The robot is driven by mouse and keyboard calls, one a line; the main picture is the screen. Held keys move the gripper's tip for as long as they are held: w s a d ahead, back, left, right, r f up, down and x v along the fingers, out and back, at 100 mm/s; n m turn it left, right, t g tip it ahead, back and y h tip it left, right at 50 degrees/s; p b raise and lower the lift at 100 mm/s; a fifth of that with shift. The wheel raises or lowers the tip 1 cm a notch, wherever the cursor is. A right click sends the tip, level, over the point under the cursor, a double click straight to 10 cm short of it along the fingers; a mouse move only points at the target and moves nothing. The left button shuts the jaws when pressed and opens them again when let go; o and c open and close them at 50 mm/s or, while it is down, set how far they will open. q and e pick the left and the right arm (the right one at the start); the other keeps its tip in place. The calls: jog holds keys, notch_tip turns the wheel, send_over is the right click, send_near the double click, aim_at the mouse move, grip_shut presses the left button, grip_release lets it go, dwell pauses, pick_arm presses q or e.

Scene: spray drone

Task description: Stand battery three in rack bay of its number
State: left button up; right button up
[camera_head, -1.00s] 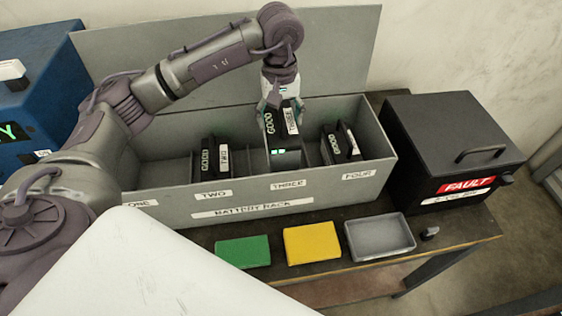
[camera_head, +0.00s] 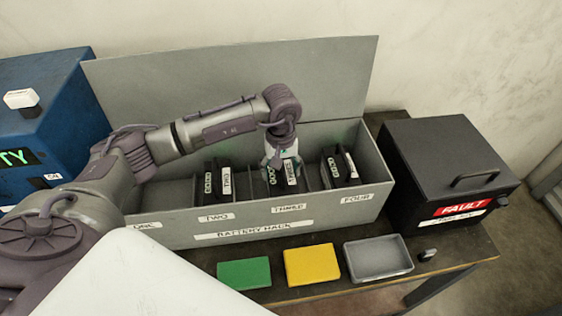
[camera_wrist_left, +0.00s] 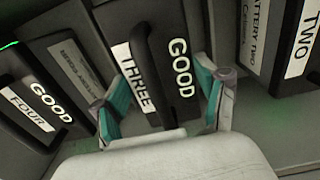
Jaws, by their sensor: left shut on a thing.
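Battery three (camera_head: 284,180) is a black block with GOOD and THREE labels. It stands upright inside the grey battery rack (camera_head: 262,233), in the bay above the THREE label. My left gripper (camera_head: 281,160) is shut on the battery's top handle from above. In the left wrist view battery three (camera_wrist_left: 182,90) lies between the two teal-padded fingertips of the left gripper (camera_wrist_left: 165,105). Whether its base touches the rack floor is hidden by the front wall. My right gripper is not in view.
Battery two (camera_head: 217,181) stands in the bay to the left, battery four (camera_head: 338,168) in the bay to the right. Bay one looks partly hidden by my arm. A black FAULT box (camera_head: 440,150), green pad (camera_head: 244,273), yellow pad (camera_head: 311,264) and grey tray (camera_head: 378,258) are around the rack.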

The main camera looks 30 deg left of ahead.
pick_arm(q)
jog(key=shift+w+r, duration=0.1)
jog(key=shift+r, duration=0.05)
jog(key=o, duration=1.8)
jog(key=shift+s, duration=0.2)
jog(key=shift+w+r+b, duration=0.1)
jog(key=shift+r+b, duration=0.2)
jog(key=shift+r, duration=0.15)
notch_tip(320, 180, up, 10)
jog(key=b, duration=0.3)
jog(key=shift+r, duration=0.55)
